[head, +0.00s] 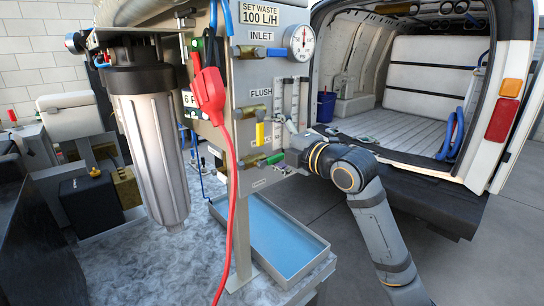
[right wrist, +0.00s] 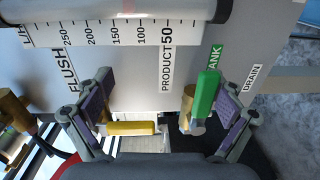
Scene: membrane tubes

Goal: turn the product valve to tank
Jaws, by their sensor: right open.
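The product valve has a brass body (right wrist: 188,110) and a green lever (head: 272,159) on the panel's right part. In the right wrist view the green lever (right wrist: 207,95) points at the green TANK label (right wrist: 215,57) and partly covers it; the DRAIN label (right wrist: 252,78) lies to its right. In the head view the lever lies nearly level. My right gripper (right wrist: 170,100) is open at the panel. The green lever shows between its fingers, nearer one finger, and the yellow flush lever (right wrist: 130,128) shows nearer the other. Contact cannot be told. My left gripper is not in view.
The flush valve's yellow lever (head: 260,134) hangs just above the product valve. A red cable (head: 232,170) runs down the panel's front. A blue tray (head: 270,240) lies below. The open van (head: 400,70) stands at the right.

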